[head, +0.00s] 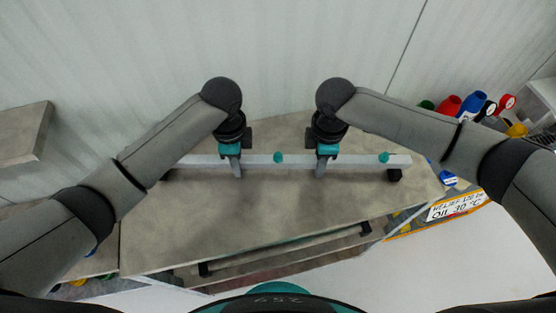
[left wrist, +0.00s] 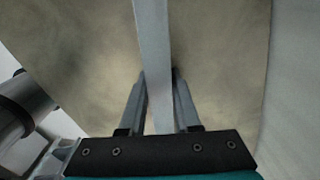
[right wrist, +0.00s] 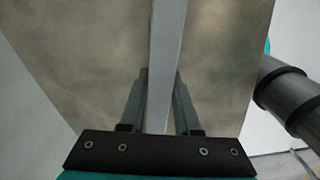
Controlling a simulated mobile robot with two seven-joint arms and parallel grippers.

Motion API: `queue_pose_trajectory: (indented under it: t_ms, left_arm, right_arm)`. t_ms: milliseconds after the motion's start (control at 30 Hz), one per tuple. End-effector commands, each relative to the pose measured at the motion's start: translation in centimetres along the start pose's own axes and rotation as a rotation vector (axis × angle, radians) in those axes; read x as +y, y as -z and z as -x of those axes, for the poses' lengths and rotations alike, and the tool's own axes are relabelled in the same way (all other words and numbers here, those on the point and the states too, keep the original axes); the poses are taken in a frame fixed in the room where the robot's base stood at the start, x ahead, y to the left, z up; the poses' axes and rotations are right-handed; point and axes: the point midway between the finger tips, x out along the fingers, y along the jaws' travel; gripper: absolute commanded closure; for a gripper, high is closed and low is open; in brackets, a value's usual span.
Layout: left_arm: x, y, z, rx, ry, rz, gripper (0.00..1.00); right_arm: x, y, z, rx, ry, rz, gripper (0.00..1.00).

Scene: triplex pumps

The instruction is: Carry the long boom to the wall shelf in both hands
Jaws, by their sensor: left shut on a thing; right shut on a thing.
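The long boom (head: 300,160) is a straight light-grey bar with teal knobs and dark end pieces, seen lengthwise across the head view above a grey-brown board. My left gripper (head: 237,172) is shut on it left of its middle. My right gripper (head: 321,172) is shut on it right of its middle. In the left wrist view the bar (left wrist: 152,45) runs between the fingers, and in the right wrist view the bar (right wrist: 166,50) does too. I cannot tell whether the boom touches the board. Which surface is the wall shelf is not certain.
The grey-brown board (head: 250,215) has bare room in front of the boom. A grey wall (head: 290,50) stands behind. A similar grey slab (head: 22,133) is on the wall at left. Red, blue and green cylinders (head: 449,106) stand at right, near a white sign (head: 457,206).

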Motion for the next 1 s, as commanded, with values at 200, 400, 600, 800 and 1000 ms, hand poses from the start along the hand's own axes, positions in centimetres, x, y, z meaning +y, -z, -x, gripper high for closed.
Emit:
queue_pose_trajectory:
  t_ms: [200,400,600,800,1000]
  left_arm:
    - [-0.1,0.0,0.6,0.000,0.002,0.001,1.00]
    - [-0.1,0.0,1.9,0.000,0.002,0.001,1.00]
    - [-0.1,0.0,3.5,0.000,0.002,0.001,1.00]
    - [-0.1,0.0,4.8,0.000,0.002,0.001,1.00]
    - [-0.1,0.0,5.1,0.000,0.001,0.001,1.00]
  right_arm:
    - [0.1,0.0,0.6,0.000,-0.002,-0.001,1.00]
    - [0.1,0.0,1.9,0.000,-0.001,-0.001,1.00]
    - [0.1,0.0,3.5,0.000,-0.001,-0.001,1.00]
    - [0.1,0.0,4.8,0.000,-0.001,-0.001,1.00]
    - [0.1,0.0,5.1,0.000,-0.001,-0.001,1.00]
